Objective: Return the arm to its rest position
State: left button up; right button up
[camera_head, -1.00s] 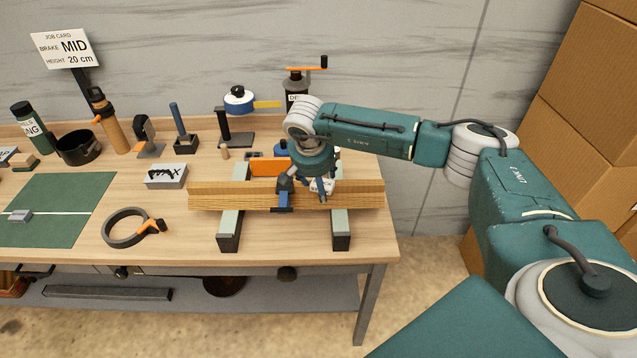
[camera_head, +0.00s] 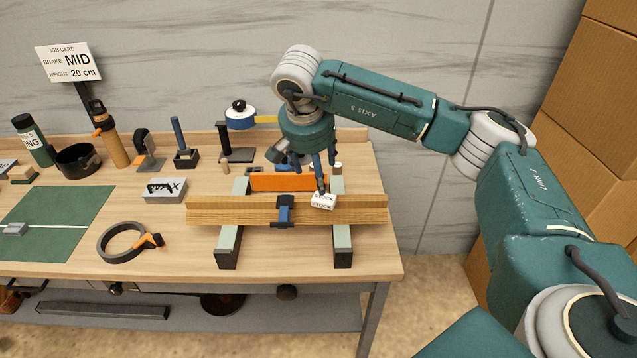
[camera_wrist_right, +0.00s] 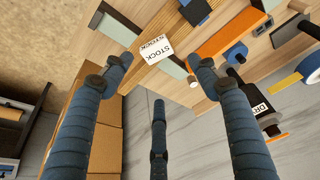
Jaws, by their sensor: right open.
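My right arm reaches in from the right in the head view. Its gripper (camera_head: 318,176) hangs fingers-down above the back of the workbench. Its blue fingers also show in the right wrist view (camera_wrist_right: 160,95), spread apart with nothing between them. Below and beside it is a wooden beam (camera_head: 235,209) lying across two supports (camera_head: 229,246). A white block marked STOCK (camera_head: 323,201) sits on the beam near the fingertips; contact is hard to judge. A blue clamp (camera_head: 285,211) is on the beam. My left gripper is not in view.
The workbench (camera_head: 185,245) holds a dark ring with an orange clip (camera_head: 122,243), a grey block (camera_head: 165,190), a green mat (camera_head: 60,215) and several tools along the back. An orange bar (camera_head: 289,182) lies behind the beam. Cardboard boxes (camera_head: 587,125) stand at the right.

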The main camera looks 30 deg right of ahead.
jog(key=shift+r, duration=0.25)
jog(key=shift+a, duration=0.1)
